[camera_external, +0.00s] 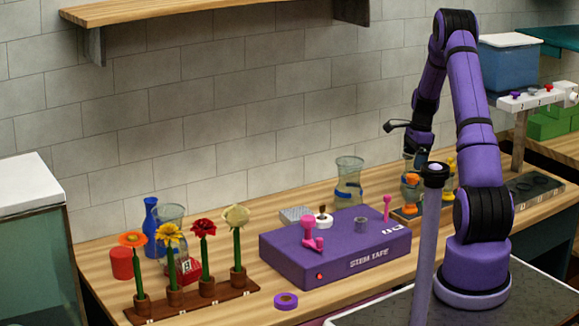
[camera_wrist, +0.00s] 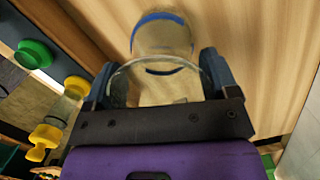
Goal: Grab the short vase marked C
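A clear glass vase (camera_external: 348,181) with a blue band low on its body stands upright behind the purple box. No letter C is readable on it. In the wrist view, a clear rim (camera_wrist: 160,62) lies between the fingers, with a blue band (camera_wrist: 158,16) beyond it; this looks like the same vase. My gripper (camera_wrist: 157,85) has its two fingers spread wide. In the external view my gripper (camera_external: 416,160) is to the right of the vase and appears apart from it. The dark palm hides the lower part of the rim.
The purple stem tape box (camera_external: 335,247) stands in front of the vase. Small capped bottles (camera_external: 410,192) stand below my gripper. At left are a flower rack (camera_external: 195,301), a blue vase (camera_external: 151,222), a clear vase (camera_external: 172,217) and a red cup (camera_external: 121,263). A tiled wall is behind.

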